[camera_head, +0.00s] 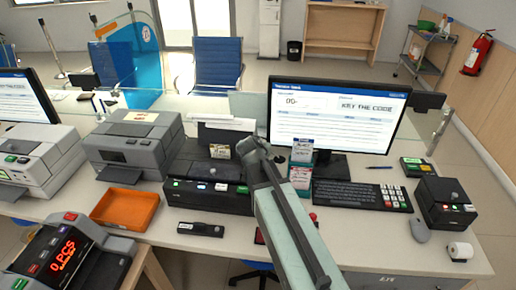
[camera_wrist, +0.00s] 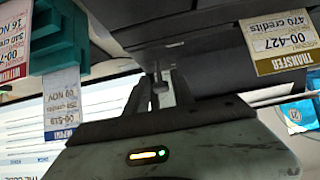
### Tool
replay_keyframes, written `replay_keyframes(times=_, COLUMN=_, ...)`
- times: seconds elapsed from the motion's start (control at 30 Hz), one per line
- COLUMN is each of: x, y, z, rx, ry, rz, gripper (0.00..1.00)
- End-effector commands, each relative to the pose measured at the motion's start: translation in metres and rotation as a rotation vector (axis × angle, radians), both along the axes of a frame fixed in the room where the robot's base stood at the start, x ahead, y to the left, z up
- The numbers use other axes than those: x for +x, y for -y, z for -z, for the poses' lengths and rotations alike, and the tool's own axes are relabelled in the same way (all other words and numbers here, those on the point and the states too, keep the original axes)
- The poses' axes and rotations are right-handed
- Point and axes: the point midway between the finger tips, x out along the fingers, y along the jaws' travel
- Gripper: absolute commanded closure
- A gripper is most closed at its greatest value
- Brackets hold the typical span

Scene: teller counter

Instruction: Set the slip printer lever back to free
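The slip printer (camera_head: 205,198) is a dark box with a row of lit buttons on its front, on the counter left of the monitor. My gripper (camera_head: 250,150) is at its right rear side, reaching in from the front right. In the wrist view the printer's dark underside and edge (camera_wrist: 200,50) fill the top. A small dark knob on a stalk, seemingly the lever (camera_wrist: 160,88), shows between the fingertips of my gripper (camera_wrist: 158,82). The fingers look apart, with gaps beside the stalk; contact is unclear. The lever is hidden in the head view.
A teal slip holder (camera_head: 301,172) stands close to the right of my gripper, before the monitor (camera_head: 338,115). A transfer slip (camera_wrist: 280,42) hangs near the printer. An orange tray (camera_head: 125,208) and grey printer (camera_head: 132,145) are left. The keyboard (camera_head: 360,195) is right.

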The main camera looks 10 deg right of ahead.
Motion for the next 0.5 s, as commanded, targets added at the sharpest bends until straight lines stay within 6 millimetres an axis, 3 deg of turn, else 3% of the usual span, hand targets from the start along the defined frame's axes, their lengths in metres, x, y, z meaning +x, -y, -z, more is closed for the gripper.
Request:
replay_keyframes(times=0.27, x=-0.002, y=-0.001, z=-0.003, rx=0.0, ry=0.001, rz=-0.001, gripper=0.71)
replay_keyframes(times=0.5, x=-0.03, y=-0.009, z=-0.028, rx=-0.001, ry=0.001, rz=-0.002, gripper=0.71)
